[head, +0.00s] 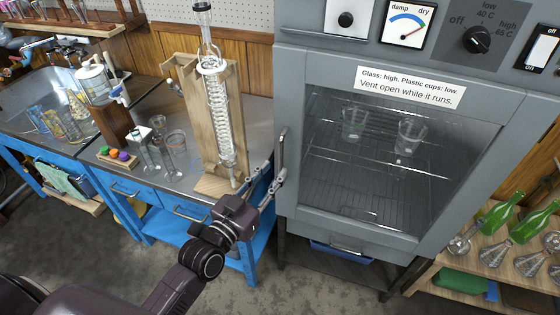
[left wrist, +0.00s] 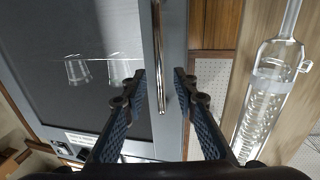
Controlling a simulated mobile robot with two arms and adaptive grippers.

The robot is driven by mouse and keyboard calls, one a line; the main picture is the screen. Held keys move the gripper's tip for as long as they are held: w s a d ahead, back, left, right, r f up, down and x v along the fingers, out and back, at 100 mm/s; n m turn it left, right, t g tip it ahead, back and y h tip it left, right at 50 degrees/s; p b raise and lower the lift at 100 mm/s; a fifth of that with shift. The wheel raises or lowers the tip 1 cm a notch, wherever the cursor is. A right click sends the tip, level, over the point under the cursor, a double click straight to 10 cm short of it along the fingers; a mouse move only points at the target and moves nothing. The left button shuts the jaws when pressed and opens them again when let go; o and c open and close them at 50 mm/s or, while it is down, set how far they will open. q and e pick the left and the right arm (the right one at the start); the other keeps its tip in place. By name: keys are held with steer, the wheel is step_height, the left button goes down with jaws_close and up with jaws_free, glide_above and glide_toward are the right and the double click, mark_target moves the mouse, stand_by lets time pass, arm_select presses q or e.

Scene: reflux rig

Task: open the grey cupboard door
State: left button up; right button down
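The grey cupboard (head: 450,195) stands at the centre right in the head view, its windowed door (head: 290,215) shut. A vertical metal bar handle (head: 282,148) is on the door's left edge. My left gripper (head: 275,170) is at the lower part of this handle, fingers spread. In the left wrist view the handle (left wrist: 159,60) runs down between the two open fingers of the left gripper (left wrist: 160,78), with a gap on each side. I cannot tell how deep the bar sits between them. My right gripper is not in view.
Left of the handle, a wooden stand (head: 195,105) with a glass condenser (head: 217,105) stands close by on the blue bench. Two cups show behind the door's window. Floor before the cupboard is clear.

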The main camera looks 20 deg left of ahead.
mark_target(280, 164)
arm_select(q)
steer(key=shift+x, duration=2.5)
steer(key=shift+c, duration=0.5)
jaws_close()
